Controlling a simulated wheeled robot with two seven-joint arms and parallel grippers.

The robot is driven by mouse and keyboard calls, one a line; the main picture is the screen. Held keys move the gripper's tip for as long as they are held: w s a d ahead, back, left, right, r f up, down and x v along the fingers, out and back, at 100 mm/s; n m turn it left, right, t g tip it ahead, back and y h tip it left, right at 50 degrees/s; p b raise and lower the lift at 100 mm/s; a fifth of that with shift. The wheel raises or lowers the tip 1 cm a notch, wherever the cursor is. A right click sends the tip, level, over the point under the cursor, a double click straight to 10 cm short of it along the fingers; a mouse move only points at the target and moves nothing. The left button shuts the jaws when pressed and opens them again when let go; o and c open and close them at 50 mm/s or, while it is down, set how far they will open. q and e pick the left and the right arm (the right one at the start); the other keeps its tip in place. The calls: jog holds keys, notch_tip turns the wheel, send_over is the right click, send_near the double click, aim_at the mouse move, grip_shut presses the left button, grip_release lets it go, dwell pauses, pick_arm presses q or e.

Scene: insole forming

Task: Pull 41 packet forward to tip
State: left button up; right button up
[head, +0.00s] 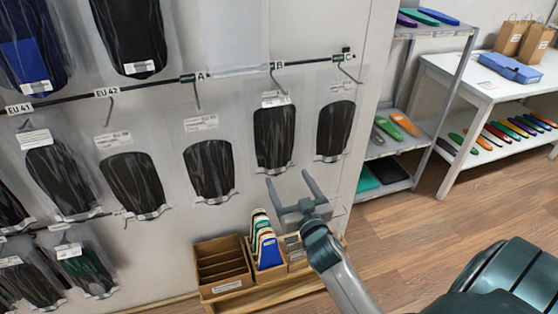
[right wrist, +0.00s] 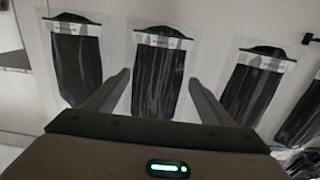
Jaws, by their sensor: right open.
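The EU 41 packet (head: 60,178), a clear bag with a black insole and white label, hangs below the EU 41 rail tag (head: 18,108) at the left of the head view. My right gripper (head: 292,183) is open and empty in front of the wall, below the B and C packets, well to the right of the EU 41 packet. In the right wrist view, the open fingers (right wrist: 159,82) frame a dark packet (right wrist: 158,78), with free space around it. I cannot tell which size that packet is. My left gripper is out of view.
Similar packets hang under EU 42 (head: 131,180), A (head: 209,168), B (head: 275,135) and C (head: 335,128). A wooden box (head: 222,264) and blue-fronted cards (head: 267,249) stand below. A grey shelf (head: 392,147) and white table (head: 482,86) are at right.

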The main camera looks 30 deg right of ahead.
aim_at(277, 158)
jog(key=p+x, duration=0.1)
jog(key=x, duration=0.7)
jog(key=shift+w, duration=0.5)
jog(key=shift+w+d, duration=0.1)
jog(key=shift+w, duration=0.1)
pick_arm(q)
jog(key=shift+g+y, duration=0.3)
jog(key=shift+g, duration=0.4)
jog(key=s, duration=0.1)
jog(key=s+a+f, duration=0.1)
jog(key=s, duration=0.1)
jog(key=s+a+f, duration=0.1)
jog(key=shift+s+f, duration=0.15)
pick_arm(e)
jog(key=c, duration=1.2)
